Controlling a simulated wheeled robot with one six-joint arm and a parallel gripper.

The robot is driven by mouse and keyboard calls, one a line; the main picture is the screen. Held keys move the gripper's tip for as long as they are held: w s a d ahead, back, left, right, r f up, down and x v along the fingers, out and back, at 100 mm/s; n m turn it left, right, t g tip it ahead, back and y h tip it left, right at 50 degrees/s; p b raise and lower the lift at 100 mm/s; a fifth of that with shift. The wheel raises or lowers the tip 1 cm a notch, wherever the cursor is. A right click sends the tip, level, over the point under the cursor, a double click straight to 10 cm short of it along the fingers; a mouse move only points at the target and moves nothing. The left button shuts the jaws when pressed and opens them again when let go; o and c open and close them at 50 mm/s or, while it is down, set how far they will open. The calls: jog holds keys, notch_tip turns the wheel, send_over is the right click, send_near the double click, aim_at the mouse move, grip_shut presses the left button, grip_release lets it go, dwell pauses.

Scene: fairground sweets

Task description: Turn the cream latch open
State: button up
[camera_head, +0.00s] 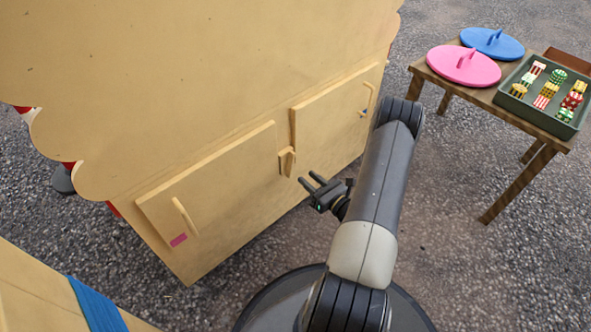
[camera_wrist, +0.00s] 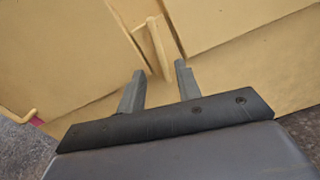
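The cream latch (camera_head: 287,161) is a small upright bar on the front of the cream cabinet (camera_head: 235,235), between its two doors. In the wrist view the latch (camera_wrist: 158,46) stands beyond my fingertips, seen between them and tilted in the picture. My gripper (camera_head: 308,181) is open and empty, just in front of and a little below the latch in the head view. In the wrist view both fingers of my gripper (camera_wrist: 160,70) are apart and point towards the latch. I cannot tell whether either finger touches it.
The left door (camera_head: 215,185) has a bar handle (camera_head: 185,216) and a pink patch (camera_head: 178,240). The right door (camera_head: 335,112) has a small handle at its right. A wooden table (camera_head: 486,98) stands right, with pink (camera_head: 463,72) and blue (camera_head: 492,48) lids and a green tray (camera_head: 505,101) of sweets.

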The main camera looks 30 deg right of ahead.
aim_at(290, 165)
jog(key=b+x, duration=0.1)
jog(key=x, duration=0.6)
jog(key=shift+b, duration=0.3)
jog(key=shift+c, duration=0.2)
grip_shut()
